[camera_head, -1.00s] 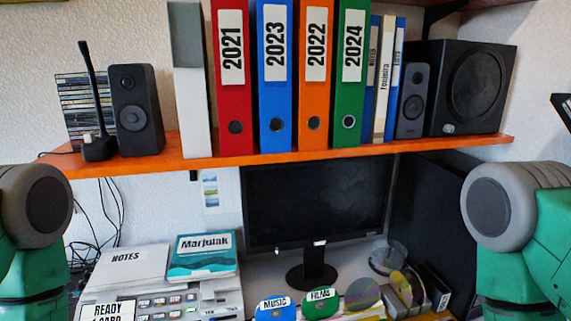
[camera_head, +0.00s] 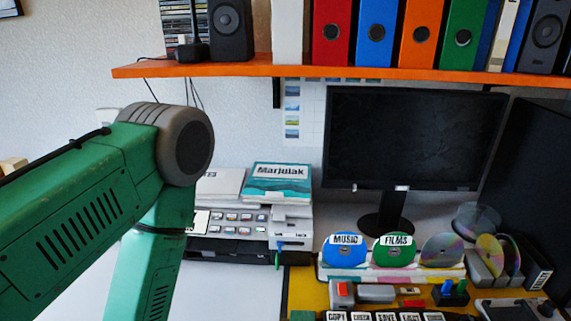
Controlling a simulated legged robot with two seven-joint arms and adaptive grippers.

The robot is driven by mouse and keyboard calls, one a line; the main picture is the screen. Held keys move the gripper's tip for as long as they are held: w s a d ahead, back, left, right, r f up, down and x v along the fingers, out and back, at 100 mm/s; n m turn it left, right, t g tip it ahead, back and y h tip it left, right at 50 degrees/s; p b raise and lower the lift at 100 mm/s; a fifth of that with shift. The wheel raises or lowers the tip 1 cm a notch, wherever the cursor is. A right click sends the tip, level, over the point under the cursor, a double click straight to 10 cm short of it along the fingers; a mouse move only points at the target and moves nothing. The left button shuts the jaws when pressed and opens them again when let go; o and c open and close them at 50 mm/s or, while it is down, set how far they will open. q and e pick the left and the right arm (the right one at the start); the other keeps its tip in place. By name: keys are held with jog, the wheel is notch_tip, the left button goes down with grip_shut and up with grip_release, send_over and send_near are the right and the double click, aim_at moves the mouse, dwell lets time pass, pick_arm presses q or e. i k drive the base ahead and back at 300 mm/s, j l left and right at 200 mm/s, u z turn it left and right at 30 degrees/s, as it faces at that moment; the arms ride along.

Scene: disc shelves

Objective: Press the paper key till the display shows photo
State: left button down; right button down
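A pale printer (camera_head: 292,231) stands on the desk left of the monitor, with several small keys (camera_head: 238,217) in rows on its top panel. The key labels are too small to read, so I cannot tell which one is the paper key. A white panel (camera_head: 199,222), apparently the display, shows only its right part beside my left arm, and its text cannot be read. My green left arm crosses the left side and covers part of the printer's left end. Its gripper is below the picture. My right gripper is out of view.
A Marjulak book (camera_head: 278,183) and a notes pad (camera_head: 219,184) lie on the printer. The monitor (camera_head: 412,140) and disc holders labelled MUSIC (camera_head: 345,251) and FILMS (camera_head: 394,250) stand to the right. An orange shelf (camera_head: 350,73) hangs above. White desk surface is clear below the printer.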

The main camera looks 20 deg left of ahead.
aim_at(219, 216)
jog(key=u, duration=1.3)
